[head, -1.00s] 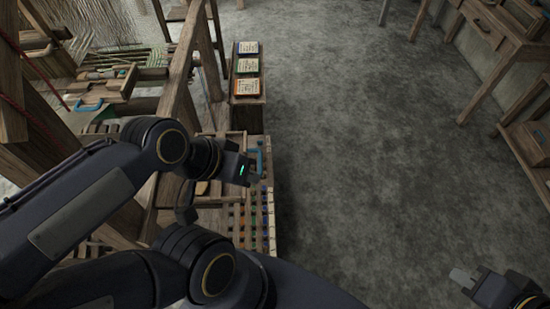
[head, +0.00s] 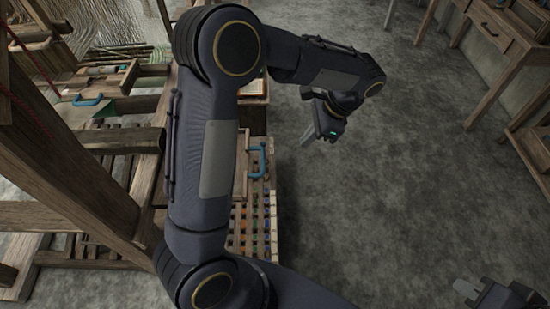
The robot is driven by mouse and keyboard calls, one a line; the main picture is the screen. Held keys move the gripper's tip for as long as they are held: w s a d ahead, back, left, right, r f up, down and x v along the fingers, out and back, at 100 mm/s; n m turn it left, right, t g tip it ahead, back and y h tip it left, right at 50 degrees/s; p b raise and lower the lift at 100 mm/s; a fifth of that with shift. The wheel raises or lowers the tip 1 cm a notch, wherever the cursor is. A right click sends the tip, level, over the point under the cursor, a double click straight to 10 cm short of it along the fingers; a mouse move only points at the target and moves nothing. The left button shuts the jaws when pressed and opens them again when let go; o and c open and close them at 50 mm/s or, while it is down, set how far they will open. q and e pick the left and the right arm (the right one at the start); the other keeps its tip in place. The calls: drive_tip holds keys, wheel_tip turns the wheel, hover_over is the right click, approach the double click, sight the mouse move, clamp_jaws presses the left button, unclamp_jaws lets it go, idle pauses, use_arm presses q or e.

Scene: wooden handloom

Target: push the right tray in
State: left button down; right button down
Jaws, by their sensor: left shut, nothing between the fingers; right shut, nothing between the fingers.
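The right tray (head: 258,182) is wooden with a blue handle (head: 263,160) and sits at the right side of the loom. My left arm passes over it and hides much of its left part. My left gripper (head: 308,142) is shut and empty. It hangs over the floor to the right of the blue handle, apart from the tray. My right gripper (head: 466,288) is shut and empty, low at the bottom right, far from the tray.
Rows of coloured spools (head: 262,222) lie just below the handle. Another blue handle (head: 88,100) shows on the left side of the loom. Wooden tables (head: 497,30) stand at the right. The grey floor (head: 400,190) between is clear.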

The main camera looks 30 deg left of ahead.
sight(241, 164)
idle(0.3)
use_arm(q)
drive_tip(key=s+a+f+p, duration=0.3)
drive_tip(key=s+a+f, duration=0.1)
drive_tip(key=a+f, duration=0.3)
drive_tip(key=shift+s+f, duration=0.15)
drive_tip(key=shift+f, duration=0.5)
drive_tip(key=s+a, duration=0.1)
drive_tip(key=a, duration=0.1)
drive_tip(key=s+a, duration=0.2)
drive_tip(key=s+a+b, duration=0.1)
drive_tip(key=a, duration=0.2)
drive_tip(key=shift+s, duration=0.15)
